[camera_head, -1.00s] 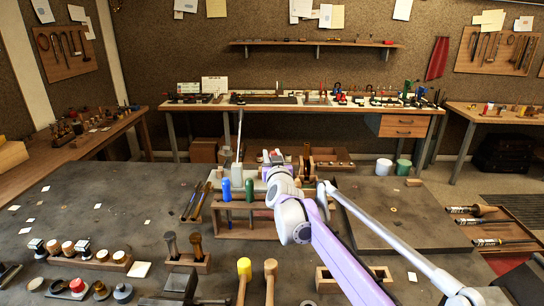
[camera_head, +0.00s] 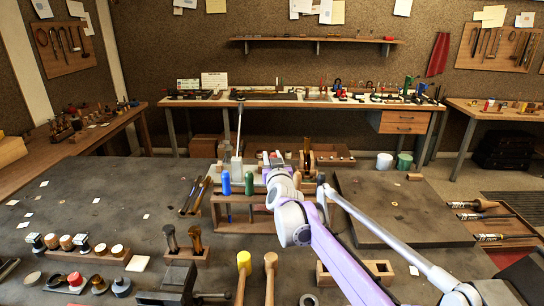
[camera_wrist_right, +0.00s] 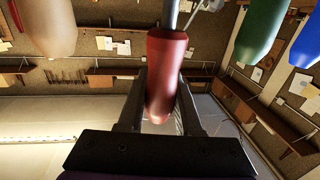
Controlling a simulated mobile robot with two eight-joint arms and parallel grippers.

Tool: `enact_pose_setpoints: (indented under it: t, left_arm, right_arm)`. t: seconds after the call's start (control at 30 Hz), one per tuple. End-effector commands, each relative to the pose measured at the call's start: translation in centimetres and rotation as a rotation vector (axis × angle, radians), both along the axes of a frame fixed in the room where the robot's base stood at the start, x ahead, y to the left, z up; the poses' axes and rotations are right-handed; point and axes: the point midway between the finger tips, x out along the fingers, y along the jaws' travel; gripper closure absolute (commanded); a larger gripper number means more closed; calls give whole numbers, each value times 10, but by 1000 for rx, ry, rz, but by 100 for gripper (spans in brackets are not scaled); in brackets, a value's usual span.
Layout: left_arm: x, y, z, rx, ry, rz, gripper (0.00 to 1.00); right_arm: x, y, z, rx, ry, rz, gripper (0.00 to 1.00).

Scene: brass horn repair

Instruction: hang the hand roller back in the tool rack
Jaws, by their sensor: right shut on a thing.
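The tool rack (camera_head: 233,226) is a wooden frame on the bench, with a blue handle (camera_head: 226,183) and a green handle (camera_head: 249,181) standing upright in it. My right gripper (camera_wrist_right: 161,80) is shut on a red handle with a metal shaft, which I take to be the hand roller (camera_wrist_right: 167,60). The wrist view also shows the green handle (camera_wrist_right: 260,30) and blue handle (camera_wrist_right: 307,42) to the right, and a tan handle (camera_wrist_right: 50,25) to the left. In the head view my arm hides most of the gripper and the rack's right end. The roller's working end is hidden. My left gripper is not in view.
Dark thin tools (camera_head: 195,195) lie left of the rack. Two mallets (camera_head: 244,264) and a block with hammers (camera_head: 187,251) stand in front. A dark raised board (camera_head: 400,205) lies to the right.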

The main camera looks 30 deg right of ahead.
Motion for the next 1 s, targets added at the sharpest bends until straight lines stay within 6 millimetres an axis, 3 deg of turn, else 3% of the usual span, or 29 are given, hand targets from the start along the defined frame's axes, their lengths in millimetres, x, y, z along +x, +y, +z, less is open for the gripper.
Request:
enact_pose_setpoints:
  t: [1.0]
  left_arm:
    - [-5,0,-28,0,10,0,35]
  right_arm:
    - [0,0,-42,1,0,0,100]
